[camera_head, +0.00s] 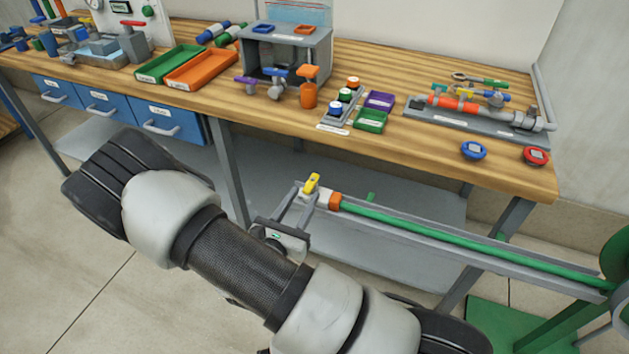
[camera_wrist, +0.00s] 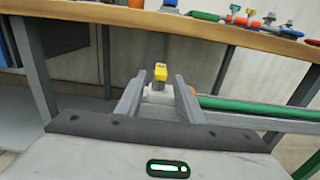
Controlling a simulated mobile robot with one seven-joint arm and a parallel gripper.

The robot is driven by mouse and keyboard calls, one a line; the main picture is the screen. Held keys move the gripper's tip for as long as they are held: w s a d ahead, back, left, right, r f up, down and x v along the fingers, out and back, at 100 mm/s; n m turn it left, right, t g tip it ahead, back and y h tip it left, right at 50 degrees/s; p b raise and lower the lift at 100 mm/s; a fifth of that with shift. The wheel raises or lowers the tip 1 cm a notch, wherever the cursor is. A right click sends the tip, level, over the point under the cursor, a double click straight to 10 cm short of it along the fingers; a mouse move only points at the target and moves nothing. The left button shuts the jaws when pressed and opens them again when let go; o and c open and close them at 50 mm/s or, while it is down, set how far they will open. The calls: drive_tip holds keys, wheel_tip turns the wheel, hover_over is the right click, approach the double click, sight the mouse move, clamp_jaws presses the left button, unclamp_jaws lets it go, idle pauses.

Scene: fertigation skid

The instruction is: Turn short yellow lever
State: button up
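The short yellow lever (camera_head: 312,183) stands up on a white valve body at the left end of a green pipe, just in front of the workbench edge. In the wrist view the lever (camera_wrist: 161,72) shows between my finger tips, with the pale valve body (camera_wrist: 158,96) below it. My gripper (camera_head: 303,199) is open, with one finger on each side of the valve end. I see a gap between each finger and the lever in the wrist view. Whether a finger touches the valve body cannot be told.
The green pipe (camera_head: 450,240) runs right along a grey rail, with an orange collar (camera_head: 334,201) beside the valve. The wooden workbench (camera_head: 430,155) behind bears trays, bottles and a pipe assembly (camera_head: 480,115). A grey lower shelf (camera_head: 380,260) lies beneath.

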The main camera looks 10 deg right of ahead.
sight(316, 176)
drive_tip(key=b+x, duration=0.1)
drive_tip(key=x, duration=0.7)
drive_tip(key=shift+c, duration=0.4)
drive_tip(key=shift+s, duration=0.1)
clamp_jaws()
